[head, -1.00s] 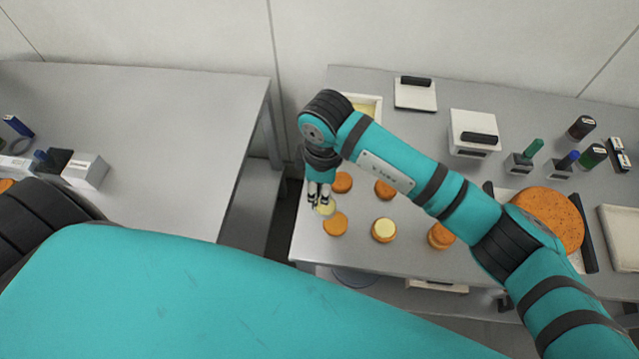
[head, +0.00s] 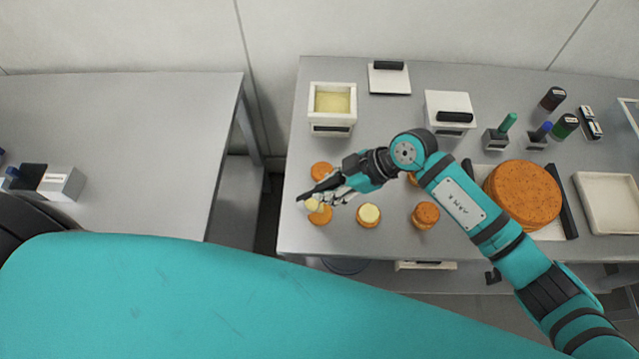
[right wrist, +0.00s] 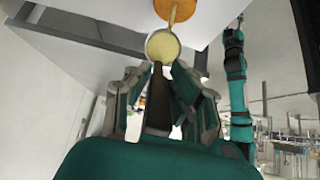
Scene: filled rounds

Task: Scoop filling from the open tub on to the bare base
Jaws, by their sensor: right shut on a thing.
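The open tub (head: 354,103) stands at the back left of the right-hand table, with pale yellow filling (head: 332,102) inside. My right gripper (head: 335,194) is shut on a dark-handled scoop, tilted over the front-left orange base (head: 320,218). The scoop's bowl (head: 312,205) looks pale yellow. In the right wrist view the scoop (right wrist: 162,46) lies ahead of the fingers, its dark handle between them. A yellowish strip runs from the bowl towards an orange base (right wrist: 184,8); I cannot tell whether it is filling. My left gripper is not in view.
A filled base (head: 368,214) and a stacked round (head: 425,213) stand to the right. Another bare base (head: 321,171) lies behind. A lid (head: 388,80), a closed tub (head: 449,105), markers, a large orange round (head: 522,194) and a white tray (head: 606,203) lie beyond.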

